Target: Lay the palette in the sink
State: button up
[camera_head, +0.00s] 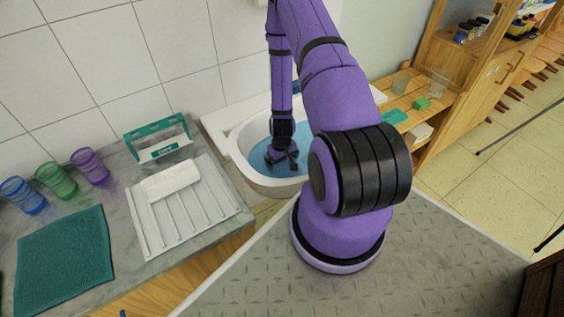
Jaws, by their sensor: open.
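The white sink (236,150) stands behind my arm, at the end of the counter. A flat blue surface (258,160) fills much of its basin; I cannot tell whether it is water or something lying there. My gripper (283,165) points down inside the basin, over or at this blue surface, with its fingers apart. I see nothing held between them, though the fingertips are small and dark. I cannot clearly make out a palette. My arm hides the right part of the basin.
Left of the sink, the counter holds a white ridged drainboard (217,206) with a white block (170,180), a green-white box (158,139), several cups (56,180) and a teal cloth (64,262). A wooden shelf (447,108) stands to the right.

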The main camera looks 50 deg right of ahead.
notch_tip(320, 180, up, 12)
notch_tip(320, 180, up, 16)
jog(key=t, duration=0.1)
send_over(282, 165)
jog(key=w+a, duration=0.4)
jog(key=w, duration=0.1)
jog(key=s+a+r+n+t, duration=0.1)
jog(key=a+r, duration=0.2)
jog(key=r, duration=0.4)
jog(key=a+r+n+t, duration=0.1)
jog(key=a+r, duration=0.3)
jog(key=r, duration=0.3)
jog(key=s+a+r, duration=0.3)
jog(key=s+r, duration=0.3)
jog(key=s+a+r+t, duration=0.1)
jog(key=s+a+r, duration=0.2)
jog(key=s+r, duration=0.3)
jog(key=s+a+r+n+t, duration=0.1)
jog(key=s+a+r, duration=0.2)
jog(key=s+r, duration=0.3)
jog(key=shift+a+r, duration=0.15)
jog(key=shift+a, duration=0.2)
